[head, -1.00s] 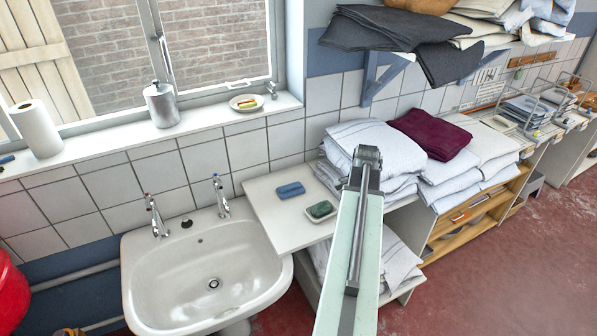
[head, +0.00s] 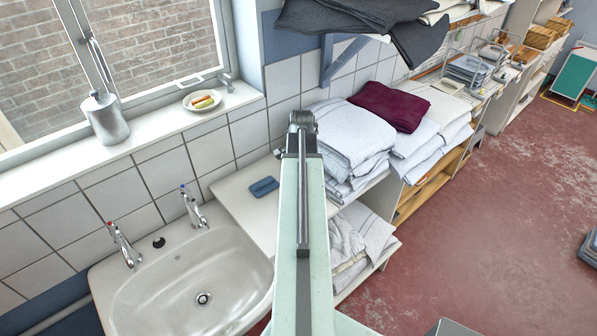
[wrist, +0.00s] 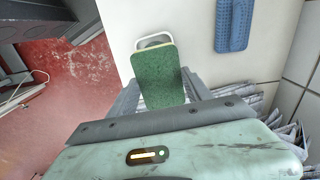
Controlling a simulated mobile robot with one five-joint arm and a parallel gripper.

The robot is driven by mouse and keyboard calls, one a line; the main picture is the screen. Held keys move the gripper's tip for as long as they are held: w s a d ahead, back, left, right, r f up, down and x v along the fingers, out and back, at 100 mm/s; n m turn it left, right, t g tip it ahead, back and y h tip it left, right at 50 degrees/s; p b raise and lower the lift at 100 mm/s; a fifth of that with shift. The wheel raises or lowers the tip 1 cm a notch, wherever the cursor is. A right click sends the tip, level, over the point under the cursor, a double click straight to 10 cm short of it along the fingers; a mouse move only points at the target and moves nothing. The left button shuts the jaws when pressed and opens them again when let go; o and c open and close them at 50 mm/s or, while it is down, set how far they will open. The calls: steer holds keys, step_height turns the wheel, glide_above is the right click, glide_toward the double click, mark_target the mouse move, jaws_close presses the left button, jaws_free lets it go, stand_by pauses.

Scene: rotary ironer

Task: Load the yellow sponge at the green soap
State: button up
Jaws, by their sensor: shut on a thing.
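My gripper (wrist: 165,92) is shut on a block that I take for the yellow sponge (wrist: 158,75). The rim of a white soap dish (wrist: 153,38) shows just past the block's far end. The green soap is not clearly seen now: the block covers most of the dish in the wrist view, and my arm hides that spot in the head view. I cannot tell the height of the block above the counter (head: 228,192). In the head view my gripper is hidden behind my arm.
The sink (head: 190,280) is at the left. Folded white linen (head: 350,135) and a maroon cloth (head: 389,105) are stacked at the right. Red floor (head: 500,210) is open beyond.

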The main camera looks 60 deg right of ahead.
steer(key=r+p, duration=0.1)
steer(key=r, duration=0.2)
steer(key=shift+a, duration=0.2)
step_height(320, 180, down, 7)
steer(key=b, duration=0.6)
steer(key=shift+r+b, duration=0.15)
steer(key=shift+b, duration=0.15)
steer(key=shift+s+f+b, duration=0.1)
steer(key=shift+f+b, duration=0.4)
stand_by(1.2)
step_height(320, 180, up, 7)
steer(key=p, duration=0.7)
steer(key=shift+r, duration=0.1)
